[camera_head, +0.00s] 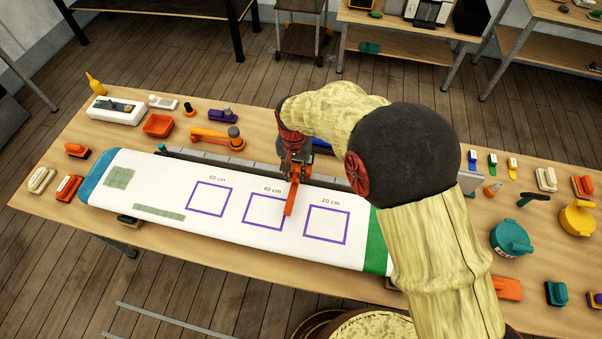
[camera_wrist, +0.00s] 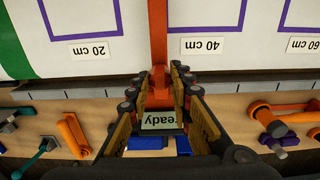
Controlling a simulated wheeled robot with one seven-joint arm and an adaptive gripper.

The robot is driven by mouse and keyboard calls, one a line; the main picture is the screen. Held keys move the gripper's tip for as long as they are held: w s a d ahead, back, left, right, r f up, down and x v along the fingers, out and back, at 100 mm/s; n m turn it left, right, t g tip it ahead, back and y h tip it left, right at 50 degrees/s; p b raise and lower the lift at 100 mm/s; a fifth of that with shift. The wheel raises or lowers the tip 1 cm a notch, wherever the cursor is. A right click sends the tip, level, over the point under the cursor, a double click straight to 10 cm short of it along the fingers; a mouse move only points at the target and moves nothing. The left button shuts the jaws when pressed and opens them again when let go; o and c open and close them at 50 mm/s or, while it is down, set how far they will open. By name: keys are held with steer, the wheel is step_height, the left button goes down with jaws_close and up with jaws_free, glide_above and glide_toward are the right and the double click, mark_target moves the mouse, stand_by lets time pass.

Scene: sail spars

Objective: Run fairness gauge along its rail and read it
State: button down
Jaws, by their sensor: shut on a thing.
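The orange fairness gauge (camera_head: 291,200) reaches over the white spar panel (camera_head: 190,233), its arm between the 40 cm and 20 cm boxes. In the wrist view the gauge arm (camera_wrist: 158,35) also lies between those labels. A small display (camera_wrist: 160,120) on the gauge appears to read "ready", seen upside down. The grey rail (camera_head: 235,165) runs along the panel's far edge; it also shows in the wrist view (camera_wrist: 60,90). My gripper (camera_head: 296,168) is shut on the gauge at the rail; in the wrist view its fingers (camera_wrist: 158,98) close around the orange body.
Behind the panel on the bench (camera_head: 60,208) are an orange tray (camera_head: 158,125), an orange tool (camera_head: 215,136) and a white box (camera_head: 115,110). A teal pot (camera_head: 511,238) and a yellow pot (camera_head: 577,218) stand at right. My arm hides part of the panel's right end.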

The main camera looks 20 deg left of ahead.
steer(key=shift+s+a, duration=0.25)
steer(key=shift+a, duration=0.95)
steer(key=shift+s+a, duration=0.25)
steer(key=shift+a, duration=1)
steer(key=shift+s+a, duration=0.25)
steer(key=shift+a, duration=0.95)
steer(key=shift+s+a, duration=0.65)
steer(key=shift+a, duration=2.6)
steer(key=shift+s+a, duration=0.65)
steer(key=shift+a, duration=2.6)
steer(key=shift+s+a, duration=0.65)
steer(key=shift+a, duration=2.6)
steer(key=shift+a, duration=0.1)
